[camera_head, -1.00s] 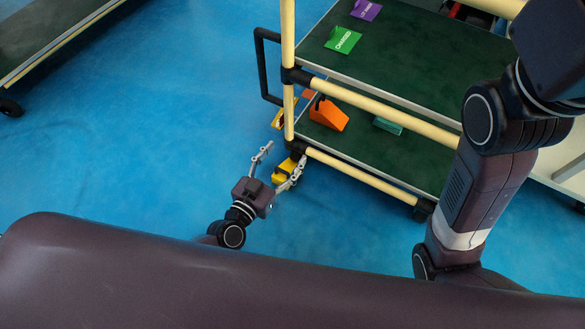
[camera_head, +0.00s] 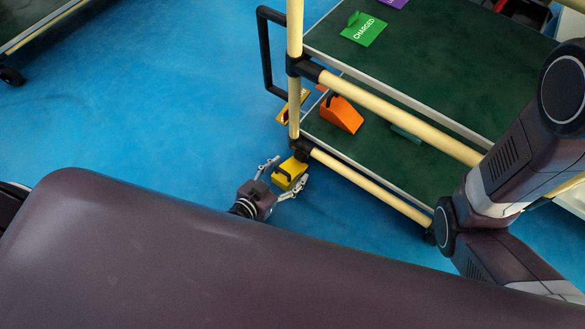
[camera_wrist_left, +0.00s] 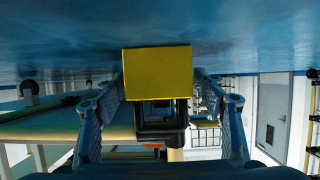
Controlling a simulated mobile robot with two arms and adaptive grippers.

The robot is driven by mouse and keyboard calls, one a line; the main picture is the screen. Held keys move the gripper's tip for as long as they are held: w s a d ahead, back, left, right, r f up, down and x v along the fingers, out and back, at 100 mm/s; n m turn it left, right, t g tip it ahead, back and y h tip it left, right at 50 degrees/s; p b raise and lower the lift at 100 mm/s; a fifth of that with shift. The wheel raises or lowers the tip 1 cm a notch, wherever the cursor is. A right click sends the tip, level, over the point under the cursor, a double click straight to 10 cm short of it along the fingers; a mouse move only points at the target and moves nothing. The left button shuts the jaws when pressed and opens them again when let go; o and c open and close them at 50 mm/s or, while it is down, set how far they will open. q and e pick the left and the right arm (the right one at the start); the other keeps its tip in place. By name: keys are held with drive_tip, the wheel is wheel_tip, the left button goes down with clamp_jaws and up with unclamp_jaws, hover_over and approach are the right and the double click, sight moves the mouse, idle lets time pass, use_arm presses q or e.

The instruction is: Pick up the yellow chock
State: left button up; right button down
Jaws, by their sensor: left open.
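The yellow chock (camera_head: 290,173) is at the foot of the rack's near-left post, low by the blue floor. My left gripper (camera_head: 284,176) is open, with its two fingers reaching toward the chock, one on either side. In the left wrist view, which looks upside down, the chock (camera_wrist_left: 157,72) shows as a yellow block in the middle, between the two fingers (camera_wrist_left: 160,125). I cannot tell whether the fingers touch it. My right gripper is out of view; only my right arm shows at the right.
The rack has green shelves (camera_head: 430,60) and cream tubes. An orange chock (camera_head: 341,115) lies on its lower shelf, and a green CHARGED sign (camera_head: 364,29) on its upper one. A black handle (camera_head: 266,50) juts out left. Blue floor (camera_head: 150,110) is free to the left.

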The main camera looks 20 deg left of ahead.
use_arm(q)
drive_tip(key=shift+c, duration=0.2)
drive_tip(key=c, duration=1.4)
drive_tip(key=shift+c, duration=0.2)
drive_tip(key=shift+r, duration=0.2)
